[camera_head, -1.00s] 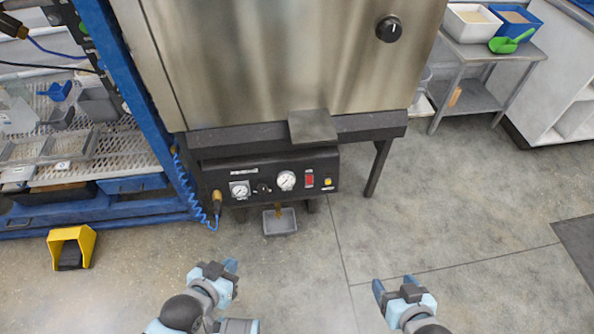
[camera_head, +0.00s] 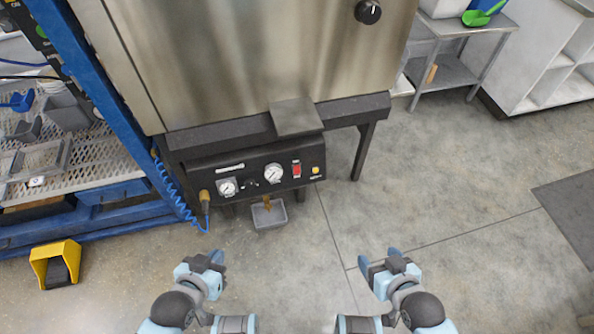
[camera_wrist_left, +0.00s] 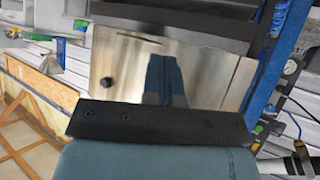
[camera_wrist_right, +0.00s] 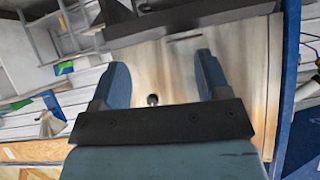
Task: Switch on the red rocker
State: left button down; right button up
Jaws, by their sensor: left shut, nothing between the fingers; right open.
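The red rocker (camera_head: 297,170) is a small red switch on the black control panel (camera_head: 250,194) under the steel hopper body (camera_head: 240,55). It sits between a round gauge (camera_head: 273,173) and a small yellow button (camera_head: 315,170). The rocker's on or off position is too small to tell. My left gripper (camera_head: 217,257) is shut and empty, below and to the left of the panel in the head view. Its closed fingers also show in the left wrist view (camera_wrist_left: 165,75). My right gripper (camera_head: 378,256) is open and empty, below and to the right of the panel. Neither touches anything.
A grey tray (camera_head: 269,214) is below the panel. A coiled blue hose (camera_head: 176,197) hangs beside a blue rack (camera_head: 110,110) at left, with a yellow pedal housing (camera_head: 55,264) on the floor. A grey plate (camera_head: 295,117) juts out above the rocker. Floor before the panel is clear.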

notch_tip(320, 180, up, 14)
jog(key=d+p, duration=0.1)
jog(key=p, duration=1.7)
jog(key=shift+s+r, duration=0.15)
jog(key=shift+s, duration=0.25)
jog(key=shift+r, duration=0.1)
jog(key=c, duration=0.5)
pick_arm(q)
notch_tip(320, 180, up, 14)
jog(key=a, duration=0.1)
jog(key=shift+s+r+m, duration=0.25)
jog(key=shift+s+m, duration=0.05)
jog(key=shift+s, duration=0.1)
pick_arm(e)
jog(key=shift+w+d+r, duration=0.1)
jog(key=shift+w+r, duration=0.05)
